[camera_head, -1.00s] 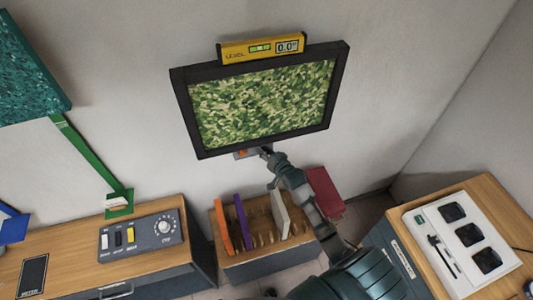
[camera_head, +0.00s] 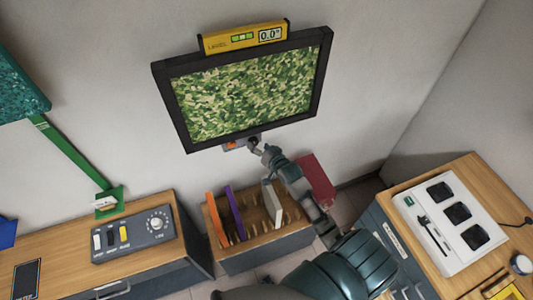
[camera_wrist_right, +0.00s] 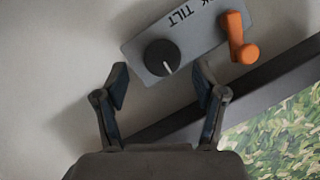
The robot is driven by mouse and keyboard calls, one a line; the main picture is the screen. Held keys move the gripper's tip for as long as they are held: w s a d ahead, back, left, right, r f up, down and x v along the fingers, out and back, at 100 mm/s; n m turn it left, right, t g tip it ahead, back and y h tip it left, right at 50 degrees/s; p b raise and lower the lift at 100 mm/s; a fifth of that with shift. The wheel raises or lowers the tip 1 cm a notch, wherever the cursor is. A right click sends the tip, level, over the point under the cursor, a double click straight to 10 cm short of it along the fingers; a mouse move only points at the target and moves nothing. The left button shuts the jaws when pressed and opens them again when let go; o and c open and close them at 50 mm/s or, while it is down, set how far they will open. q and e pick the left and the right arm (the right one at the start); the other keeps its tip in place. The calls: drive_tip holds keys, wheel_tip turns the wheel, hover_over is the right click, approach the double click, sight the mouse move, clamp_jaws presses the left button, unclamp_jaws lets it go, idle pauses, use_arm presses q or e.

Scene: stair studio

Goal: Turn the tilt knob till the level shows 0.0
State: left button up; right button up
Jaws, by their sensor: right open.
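The tilt knob (camera_wrist_right: 162,57) is a dark round knob with a white pointer line, on a grey plate (camera_wrist_right: 193,30) marked TILT. An orange lever (camera_wrist_right: 238,40) is beside it on the plate. In the head view the plate (camera_head: 236,145) sits under the framed camouflage-patterned panel (camera_head: 245,95). The yellow level (camera_head: 218,43) lies on the panel's top edge and its display (camera_head: 270,35) reads 0.0°. My right gripper (camera_wrist_right: 163,78) is open, its fingers apart just short of the knob with nothing between them. It also shows below the plate in the head view (camera_head: 259,150). My left gripper is out of view.
A slotted wooden rack (camera_head: 258,215) with upright boards stands below the panel, a red box (camera_head: 316,180) beside it. A control box (camera_head: 133,238) is on the left bench. A white panel with black squares (camera_head: 455,222) is on the right bench.

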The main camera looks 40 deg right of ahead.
drive_tip(key=v, duration=0.8)
drive_tip(key=shift+s, duration=0.15)
